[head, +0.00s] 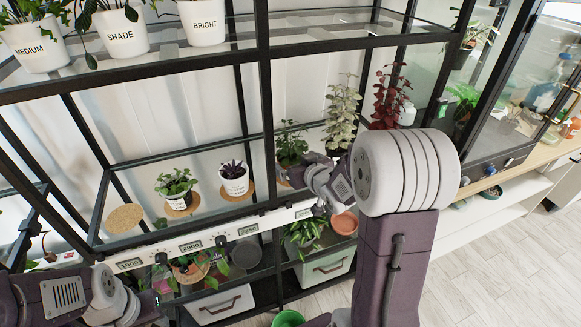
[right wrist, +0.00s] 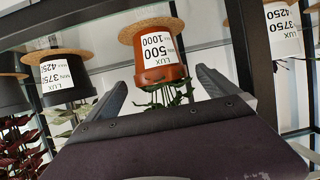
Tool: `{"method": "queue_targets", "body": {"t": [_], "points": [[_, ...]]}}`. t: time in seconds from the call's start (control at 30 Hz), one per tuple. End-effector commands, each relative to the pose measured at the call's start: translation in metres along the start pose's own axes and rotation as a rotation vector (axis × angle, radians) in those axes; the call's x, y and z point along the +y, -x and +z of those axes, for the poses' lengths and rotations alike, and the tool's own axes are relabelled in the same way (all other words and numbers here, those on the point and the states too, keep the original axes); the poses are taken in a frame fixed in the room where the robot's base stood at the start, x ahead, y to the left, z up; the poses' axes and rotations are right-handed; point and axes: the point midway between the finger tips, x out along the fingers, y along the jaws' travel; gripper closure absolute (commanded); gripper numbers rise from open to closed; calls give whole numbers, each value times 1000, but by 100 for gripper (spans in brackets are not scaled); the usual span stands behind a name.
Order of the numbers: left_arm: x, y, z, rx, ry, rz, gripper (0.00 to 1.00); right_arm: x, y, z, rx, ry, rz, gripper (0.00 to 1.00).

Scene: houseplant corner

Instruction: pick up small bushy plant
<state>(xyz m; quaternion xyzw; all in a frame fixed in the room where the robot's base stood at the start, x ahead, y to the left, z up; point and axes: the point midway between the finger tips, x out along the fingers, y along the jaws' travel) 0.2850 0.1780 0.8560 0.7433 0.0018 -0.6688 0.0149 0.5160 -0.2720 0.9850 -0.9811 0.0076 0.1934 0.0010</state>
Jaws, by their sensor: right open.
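A small bushy green plant (head: 290,148) stands on the middle shelf in the head view, its pot mostly hidden behind my right gripper. In the right wrist view, which is upside down, its orange pot (right wrist: 158,62) carries a white label and sits on a cork mat. Its leaves hang below the pot in the picture, partly hidden by the gripper body. My right gripper (right wrist: 163,85) is open, its two fingers on either side of the plant and pot, apart from the pot. My left gripper (head: 152,300) is low at the lower left, its jaws unclear.
A leafy plant (head: 177,186) and a dark-leaved plant (head: 233,178) in white pots stand to the left on cork mats. An empty cork mat (head: 125,217) lies farther left. Pale and red tall plants (head: 390,98) stand right of the bushy plant. Black shelf posts (head: 265,100) stand close by.

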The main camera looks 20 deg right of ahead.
Motion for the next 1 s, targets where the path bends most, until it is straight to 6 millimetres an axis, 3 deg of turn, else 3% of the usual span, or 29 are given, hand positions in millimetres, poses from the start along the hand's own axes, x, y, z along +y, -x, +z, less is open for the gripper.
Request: {"method": "queue_targets", "body": {"t": [0.1,0.2,0.43,0.7,0.9,1.0], "points": [[0,-2,0,0,0,0,64,-2,-23,2,-2,-1,-2,1],[0,-3,0,0,0,0,64,-2,-34,1,-2,0,-1,1],[0,-3,0,0,0,0,64,-1,-35,0,-1,0,0,1],[0,-3,0,0,0,0,64,-1,-35,0,0,0,0,72],[0,-2,0,0,0,0,64,-1,-34,-1,-1,0,0,72],[0,4,0,0,0,0,64,-1,-29,-16,3,1,0,72]]}}
